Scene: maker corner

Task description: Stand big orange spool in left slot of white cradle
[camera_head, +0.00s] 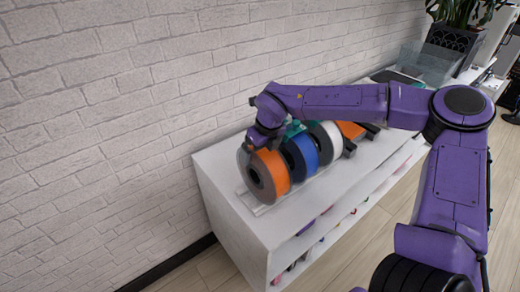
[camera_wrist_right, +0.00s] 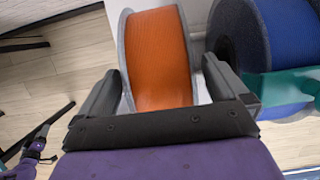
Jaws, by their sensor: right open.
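The big orange spool (camera_head: 270,172), with grey flanges, stands on its rim at the left end of the row on the white shelf unit. A pale cradle edge (camera_head: 258,208) shows under it; the slot itself is hidden. My right gripper (camera_head: 262,143) is at the top of the orange spool, coming from above. In the right wrist view, the orange spool (camera_wrist_right: 158,60) shows between the open fingers of my right gripper (camera_wrist_right: 160,72), with a gap to the right finger. Contact at the left finger is unclear. My left gripper is not recognisable in either view.
A blue spool (camera_head: 301,156) stands close to the right of the orange one, then a white spool (camera_head: 328,140). A teal part (camera_wrist_right: 285,95) lies by the blue spool. Another orange item (camera_head: 351,130) is farther right. A brick wall (camera_head: 120,120) rises behind the shelf unit (camera_head: 240,225).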

